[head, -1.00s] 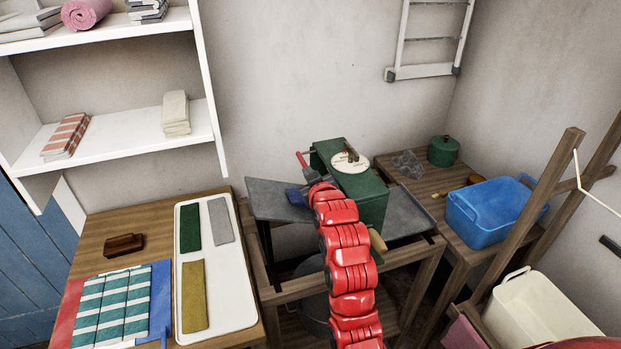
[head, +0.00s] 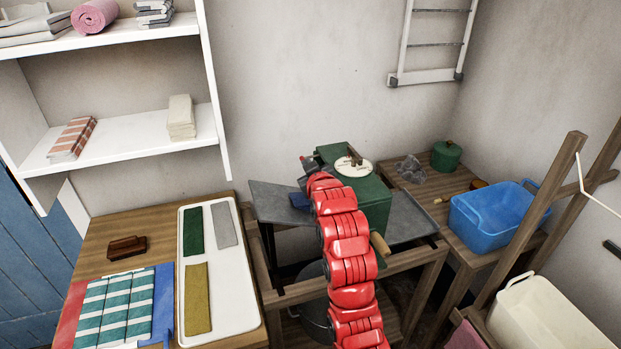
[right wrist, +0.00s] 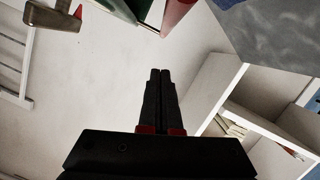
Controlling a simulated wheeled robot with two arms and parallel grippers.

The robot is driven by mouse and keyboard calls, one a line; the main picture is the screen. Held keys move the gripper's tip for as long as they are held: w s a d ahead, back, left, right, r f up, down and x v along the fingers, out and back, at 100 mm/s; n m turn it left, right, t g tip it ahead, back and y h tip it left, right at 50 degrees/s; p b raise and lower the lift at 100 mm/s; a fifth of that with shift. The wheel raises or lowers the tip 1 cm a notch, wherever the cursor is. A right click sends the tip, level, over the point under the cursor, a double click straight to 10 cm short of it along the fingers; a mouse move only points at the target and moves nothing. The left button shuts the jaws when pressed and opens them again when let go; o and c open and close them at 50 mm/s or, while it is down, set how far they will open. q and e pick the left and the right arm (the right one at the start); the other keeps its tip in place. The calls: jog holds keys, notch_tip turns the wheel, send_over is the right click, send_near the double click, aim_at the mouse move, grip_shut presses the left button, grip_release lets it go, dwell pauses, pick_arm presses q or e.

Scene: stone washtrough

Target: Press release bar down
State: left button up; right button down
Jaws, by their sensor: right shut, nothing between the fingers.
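The green mangle box (head: 372,199) with a round white dial (head: 353,167) stands on a wooden frame. A red bar, which looks like the release bar (head: 302,158), shows only as a small bit at the box's left side. My right gripper (head: 308,166) is shut and empty beside it, covering most of it; whether they touch cannot be told. In the right wrist view, the closed fingers (right wrist: 160,72) point towards a red piece (right wrist: 178,14) beside the green box (right wrist: 128,8), with a gap in the picture. My left gripper is not in view.
Grey boards (head: 280,203) flank the box, with a blue piece (head: 299,201) on the left one. A wooden handle (head: 380,244) sticks out at the front. A white tray (head: 228,290) lies left; a blue tub (head: 492,222) stands right.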

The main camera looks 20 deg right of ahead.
jog(key=v, duration=1)
jog(key=shift+p, duration=0.3)
